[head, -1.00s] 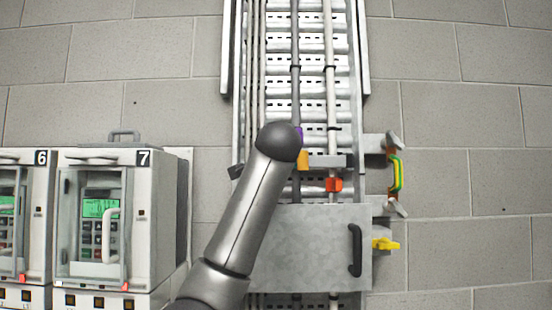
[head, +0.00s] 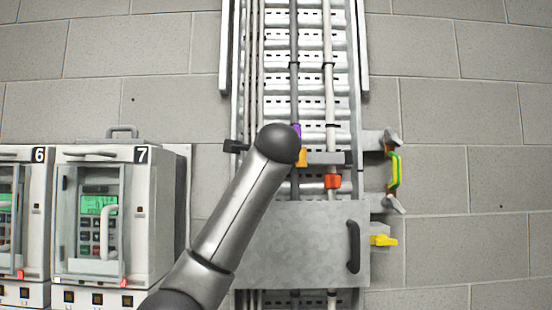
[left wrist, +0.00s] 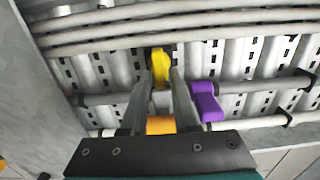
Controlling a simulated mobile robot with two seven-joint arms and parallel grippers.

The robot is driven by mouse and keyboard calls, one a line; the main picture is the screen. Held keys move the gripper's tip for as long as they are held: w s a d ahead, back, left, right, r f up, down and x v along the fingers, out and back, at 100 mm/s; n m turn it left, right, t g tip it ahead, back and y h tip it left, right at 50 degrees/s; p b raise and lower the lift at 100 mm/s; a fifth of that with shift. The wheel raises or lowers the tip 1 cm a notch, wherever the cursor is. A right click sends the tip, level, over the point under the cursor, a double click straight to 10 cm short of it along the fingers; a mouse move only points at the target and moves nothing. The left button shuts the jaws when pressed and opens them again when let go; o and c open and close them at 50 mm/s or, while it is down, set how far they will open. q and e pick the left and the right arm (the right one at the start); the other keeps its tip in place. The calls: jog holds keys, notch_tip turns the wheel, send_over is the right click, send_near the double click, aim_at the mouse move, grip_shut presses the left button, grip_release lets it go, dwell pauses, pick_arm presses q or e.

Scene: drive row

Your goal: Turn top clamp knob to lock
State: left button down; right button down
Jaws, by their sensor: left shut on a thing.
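In the left wrist view my left gripper (left wrist: 162,76) is shut with a yellow piece (left wrist: 160,68), apparently the clamp knob, between its fingertips. An orange piece (left wrist: 160,125) shows between the fingers nearer the palm; I cannot tell whether it belongs to the same knob. A purple knob (left wrist: 207,102) sits beside the fingers, to the right and apart. In the head view my left arm hides the gripper. Beside its dark joint show the purple knob (head: 297,130) and the orange piece (head: 303,158). A red-orange clamp (head: 333,181) sits on the white cable. My right gripper is out of view.
A vertical cable tray (head: 312,52) runs up the block wall. A metal cover (head: 300,265) with a black handle (head: 353,246) lies below the clamps. A yellow tap-like handle (head: 383,240) and a green-yellow loop (head: 394,170) stick out right. Cabinets (head: 160,210) stand left.

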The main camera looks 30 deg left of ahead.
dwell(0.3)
pick_arm(q)
jog(key=c, duration=0.9)
grip_release()
jog(key=shift+d, duration=0.1)
jog(key=shift+o, duration=0.2)
jog(key=b+v, duration=0.6)
jog(key=v, duration=0.9)
jog(key=shift+s, duration=0.2)
